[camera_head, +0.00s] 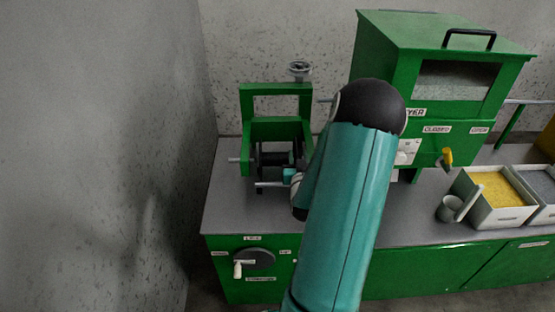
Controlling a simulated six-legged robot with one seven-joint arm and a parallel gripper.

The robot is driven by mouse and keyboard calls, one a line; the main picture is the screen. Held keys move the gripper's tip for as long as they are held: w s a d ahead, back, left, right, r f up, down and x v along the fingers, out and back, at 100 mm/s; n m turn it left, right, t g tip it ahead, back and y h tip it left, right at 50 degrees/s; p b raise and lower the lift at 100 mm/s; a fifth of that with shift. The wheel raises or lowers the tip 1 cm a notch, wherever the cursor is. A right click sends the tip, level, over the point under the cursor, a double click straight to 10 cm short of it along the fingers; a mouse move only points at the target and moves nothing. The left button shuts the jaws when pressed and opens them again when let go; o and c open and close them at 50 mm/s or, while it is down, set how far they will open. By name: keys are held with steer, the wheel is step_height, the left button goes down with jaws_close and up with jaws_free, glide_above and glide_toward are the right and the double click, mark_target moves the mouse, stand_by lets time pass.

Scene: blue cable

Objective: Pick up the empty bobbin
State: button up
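A dark bobbin (268,158) sits inside the green winder frame (276,94) on the left part of the grey bench. No cable shows on it, but it is small and partly hidden. My teal arm comes up from the bottom middle and bends at a black joint. My gripper (282,180) is at the front right of the bobbin, close to it. My arm covers much of the gripper, and its fingers are too small to tell open from shut. Contact with the bobbin cannot be told.
A green dryer cabinet (440,55) with a black handle stands right of the frame. A bin of yellow granules (497,190), a grey bin (540,185) and a scoop cup (450,208) sit at right. A crank wheel (256,259) is on the bench front. A wall closes the left side.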

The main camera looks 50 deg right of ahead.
mark_target(296, 146)
steer(key=x, duration=0.5)
steer(key=shift+w, duration=0.15)
jaws_close()
steer(key=shift+r, duration=0.1)
stand_by(1.1)
